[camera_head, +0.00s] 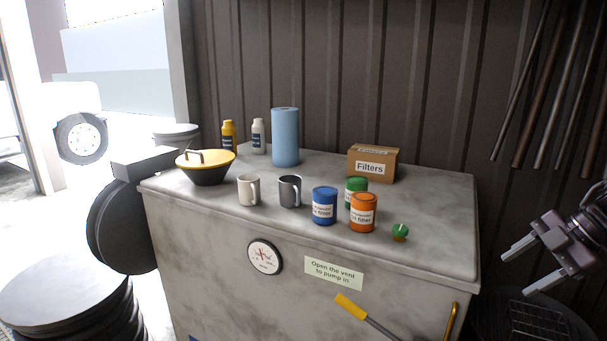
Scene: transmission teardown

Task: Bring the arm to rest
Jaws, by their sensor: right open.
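My right gripper (516,272) comes in from the right edge. Its two pale fingers are apart with nothing between them. It is beside the right end of the grey metal-topped cabinet (300,160), clear of it and of everything on its top. My left gripper does not show in the head view.
On the cabinet stand a blue filter can (324,206), an orange one (362,213), a green one (356,186), two mugs (249,190), a yellow-lidded bowl (206,168), a blue roll (285,137), bottles (229,135) and a Filters box (372,163). Metal rods (545,95) hang above the gripper.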

